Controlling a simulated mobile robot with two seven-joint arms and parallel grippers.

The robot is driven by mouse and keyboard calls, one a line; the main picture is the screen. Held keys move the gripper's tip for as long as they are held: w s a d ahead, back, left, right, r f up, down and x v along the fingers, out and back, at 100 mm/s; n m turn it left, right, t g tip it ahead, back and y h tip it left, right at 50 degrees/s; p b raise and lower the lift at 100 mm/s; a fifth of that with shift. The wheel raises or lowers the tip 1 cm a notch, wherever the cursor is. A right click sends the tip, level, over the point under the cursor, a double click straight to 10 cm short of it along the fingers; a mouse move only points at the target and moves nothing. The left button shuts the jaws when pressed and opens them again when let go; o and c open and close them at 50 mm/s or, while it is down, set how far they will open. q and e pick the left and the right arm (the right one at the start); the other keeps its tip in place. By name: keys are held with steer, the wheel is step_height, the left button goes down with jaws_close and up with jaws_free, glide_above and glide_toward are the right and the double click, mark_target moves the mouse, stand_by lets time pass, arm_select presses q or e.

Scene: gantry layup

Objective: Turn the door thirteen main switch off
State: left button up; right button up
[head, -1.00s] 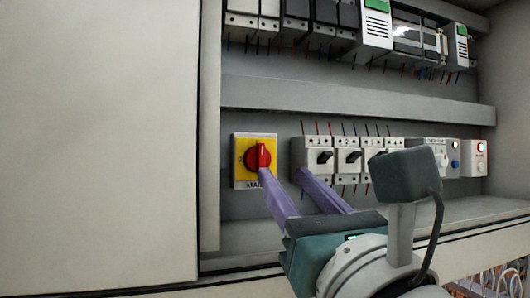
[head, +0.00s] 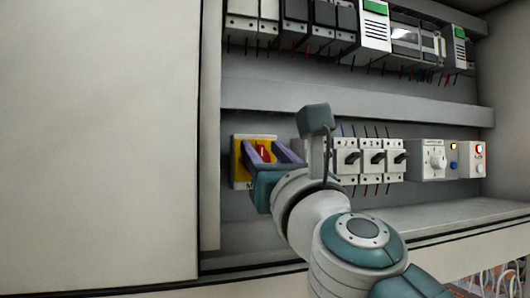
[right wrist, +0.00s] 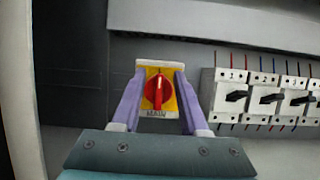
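The main switch is a red rotary knob (right wrist: 158,91) on a yellow plate (right wrist: 157,71) marked MAIN, mounted on the cabinet's back panel. Its handle stands upright. In the head view the knob (head: 262,152) is partly hidden by my right gripper (head: 266,152). In the right wrist view, the purple fingers of my right gripper (right wrist: 156,97) are spread, one on each side of the knob, with gaps between them and it. I cannot tell how far the fingertips are from the plate. My left gripper is not in view.
Several numbered grey breakers (head: 372,158) with black handles stand right of the main switch. Further right is a white box (head: 433,158) with a knob. A rail (head: 350,110) runs above. A large pale panel (head: 100,140) fills the left.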

steer(key=c, duration=0.6)
jaws_close()
steer(key=shift+f, duration=0.15)
